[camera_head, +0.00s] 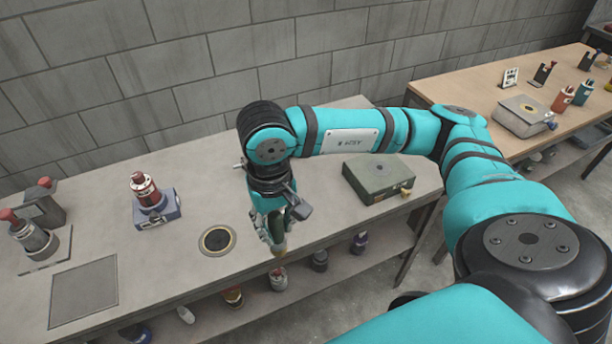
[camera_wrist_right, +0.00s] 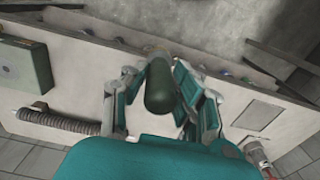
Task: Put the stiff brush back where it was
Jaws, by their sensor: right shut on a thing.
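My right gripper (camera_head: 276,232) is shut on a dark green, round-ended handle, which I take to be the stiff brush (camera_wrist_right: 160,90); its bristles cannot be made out. In the wrist view the handle sits between the two fingers (camera_wrist_right: 160,78). Only a small part of the brush shows below the fingers. My left gripper is not in view.
A green box with a brass knob (camera_head: 378,181) stands right of the gripper. A red-topped bottle (camera_head: 146,190) on a blue-grey block, a dark square plate (camera_head: 84,291) and a red-knobbed device (camera_head: 35,238) lie left. A wooden table (camera_head: 470,88) stands right.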

